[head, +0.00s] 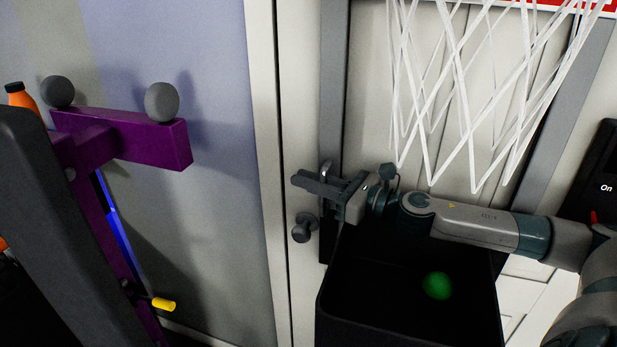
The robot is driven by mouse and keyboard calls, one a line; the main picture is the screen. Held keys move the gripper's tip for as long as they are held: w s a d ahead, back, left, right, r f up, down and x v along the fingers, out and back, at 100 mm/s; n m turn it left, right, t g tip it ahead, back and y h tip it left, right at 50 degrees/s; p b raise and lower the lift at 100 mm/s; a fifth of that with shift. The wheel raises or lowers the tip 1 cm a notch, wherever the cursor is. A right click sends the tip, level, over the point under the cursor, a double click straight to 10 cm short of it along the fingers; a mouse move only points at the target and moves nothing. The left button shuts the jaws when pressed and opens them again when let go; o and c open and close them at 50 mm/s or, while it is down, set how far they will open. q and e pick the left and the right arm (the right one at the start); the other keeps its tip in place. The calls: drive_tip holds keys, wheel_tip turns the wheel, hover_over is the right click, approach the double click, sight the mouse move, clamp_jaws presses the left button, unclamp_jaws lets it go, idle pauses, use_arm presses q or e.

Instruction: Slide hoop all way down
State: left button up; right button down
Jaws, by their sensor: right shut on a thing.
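The hoop's white net (470,90) hangs in the upper right of the head view. A strip of red and white (575,6) shows above it at the top edge; the rim itself is mostly out of frame. A grey upright (333,90) runs down to the left of the net. My right gripper (318,184) is below and left of the net, at the lower part of this upright, its fingers pointing left. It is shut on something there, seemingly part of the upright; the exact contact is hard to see. My left gripper is not in view.
A black open bin (335,300) with a green ball (437,285) in it stands below the net. A round grey knob (303,228) is just below my right gripper. Purple gym equipment (130,137) with grey pads stands at left. A dark panel reading "On" (603,175) is at right.

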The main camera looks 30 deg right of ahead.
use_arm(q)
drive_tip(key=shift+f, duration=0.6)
use_arm(e)
drive_tip(key=shift+f, duration=0.8)
drive_tip(key=c, duration=2)
unclamp_jaws()
drive_tip(key=shift+w, duration=0.1)
drive_tip(key=shift+c, duration=0.2)
use_arm(q)
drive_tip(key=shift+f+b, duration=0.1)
drive_tip(key=shift+b, duration=0.2)
use_arm(e)
drive_tip(key=shift+d, duration=0.1)
